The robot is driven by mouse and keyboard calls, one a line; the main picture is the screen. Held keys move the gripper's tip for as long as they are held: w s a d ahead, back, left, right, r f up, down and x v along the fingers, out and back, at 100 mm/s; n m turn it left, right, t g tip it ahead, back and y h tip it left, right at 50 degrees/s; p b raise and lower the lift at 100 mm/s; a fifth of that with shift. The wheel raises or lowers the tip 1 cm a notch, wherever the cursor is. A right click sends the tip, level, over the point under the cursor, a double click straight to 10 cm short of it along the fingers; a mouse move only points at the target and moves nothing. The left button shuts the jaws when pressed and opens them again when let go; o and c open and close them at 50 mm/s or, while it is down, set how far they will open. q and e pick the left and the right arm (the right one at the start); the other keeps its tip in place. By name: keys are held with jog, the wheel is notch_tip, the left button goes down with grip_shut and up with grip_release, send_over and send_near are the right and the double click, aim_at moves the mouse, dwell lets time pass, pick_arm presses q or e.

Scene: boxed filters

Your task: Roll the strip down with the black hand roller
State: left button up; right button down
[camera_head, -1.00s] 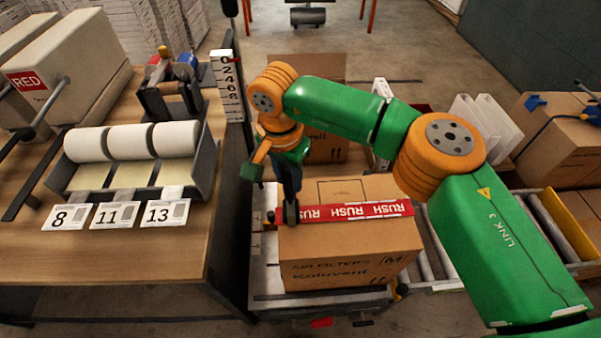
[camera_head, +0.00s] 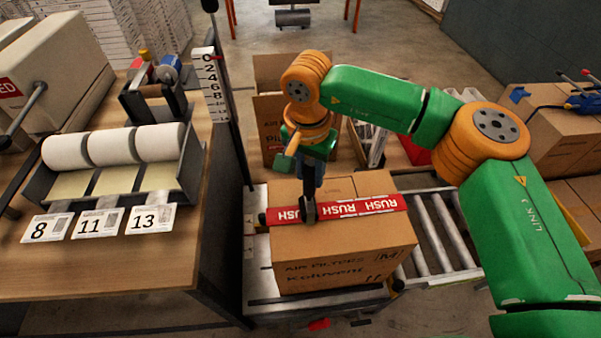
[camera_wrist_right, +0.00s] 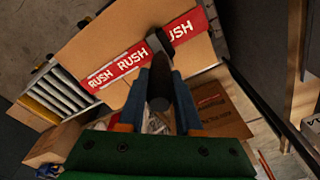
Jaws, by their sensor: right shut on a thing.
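A red strip printed RUSH (camera_head: 365,206) lies across the top of a cardboard carton (camera_head: 345,266), its left end reaching slightly past the carton's left edge. The black hand roller (camera_head: 309,211) is upright over the strip, left of its middle, and appears to touch it. My right gripper (camera_head: 311,186) is above the carton, shut on the roller's handle. The right wrist view shows the gripper's blue fingers (camera_wrist_right: 158,98) around the dark handle (camera_wrist_right: 160,80), with the strip (camera_wrist_right: 130,62) beyond. The strip under the roller is hidden. My left gripper is not in view.
At left, a wooden bench (camera_head: 120,262) holds a label roll dispenser (camera_head: 120,150) and numbered cards (camera_head: 97,223). A measuring post (camera_head: 213,85) stands at the bench edge.

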jog(key=d, duration=2)
jog(key=shift+w+d, duration=0.3)
jog(key=shift+d, duration=0.05)
dwell(0.6)
